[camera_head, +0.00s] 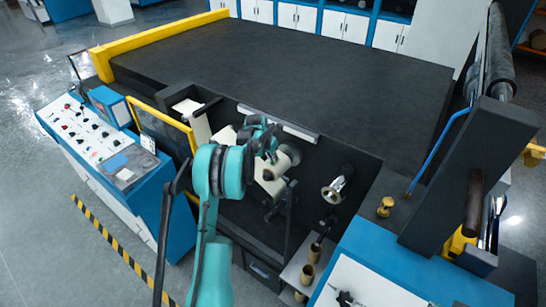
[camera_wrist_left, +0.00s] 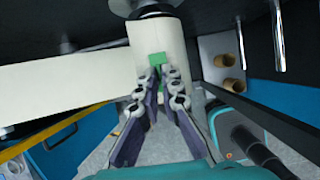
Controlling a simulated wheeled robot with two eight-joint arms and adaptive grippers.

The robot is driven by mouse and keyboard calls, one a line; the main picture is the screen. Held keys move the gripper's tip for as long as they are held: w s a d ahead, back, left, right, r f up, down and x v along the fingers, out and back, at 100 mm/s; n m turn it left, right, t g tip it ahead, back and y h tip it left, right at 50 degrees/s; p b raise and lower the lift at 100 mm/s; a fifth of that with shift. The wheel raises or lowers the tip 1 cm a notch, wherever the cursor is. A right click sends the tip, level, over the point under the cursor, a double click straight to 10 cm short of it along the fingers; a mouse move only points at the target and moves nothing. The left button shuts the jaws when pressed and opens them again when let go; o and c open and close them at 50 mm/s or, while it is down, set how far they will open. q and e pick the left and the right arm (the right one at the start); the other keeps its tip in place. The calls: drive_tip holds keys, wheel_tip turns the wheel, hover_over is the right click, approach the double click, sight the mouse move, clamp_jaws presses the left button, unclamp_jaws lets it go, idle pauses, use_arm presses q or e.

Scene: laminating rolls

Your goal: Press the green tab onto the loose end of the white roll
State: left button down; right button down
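The white roll (camera_head: 273,184) sits in the dark machine bay, partly hidden by my left arm. In the left wrist view its pale surface (camera_wrist_left: 158,34) fills the top middle. The small green tab (camera_wrist_left: 157,58) shows against that surface, at my fingertips. My left gripper (camera_wrist_left: 161,73) has its fingers drawn together at the tab; any touch between tab and roll cannot be told. In the head view my left gripper (camera_head: 268,141) is over the roll, and the tab cannot be made out. The roll's loose end is not clearly distinguishable. My right gripper is not in view.
A broad white surface (camera_wrist_left: 65,88) crosses the left of the wrist view. Brown cardboard cores (camera_head: 308,274) stand on a shelf at right. A shiny metal spindle (camera_head: 335,190) projects nearby. A yellow frame (camera_head: 165,122) and a blue control console (camera_head: 98,140) flank the bay.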

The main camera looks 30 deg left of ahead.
use_arm(q)
drive_tip(key=shift+s, duration=0.1)
idle(0.3)
drive_tip(key=shift+f+b, duration=0.4)
idle(0.6)
drive_tip(key=c, duration=1.6)
unclamp_jaws()
drive_tip(key=shift+c, duration=0.2)
drive_tip(key=shift+r, duration=0.1)
drive_tip(key=shift+s+r, duration=0.1)
drive_tip(key=shift+r, duration=0.15)
drive_tip(key=v, duration=1.1)
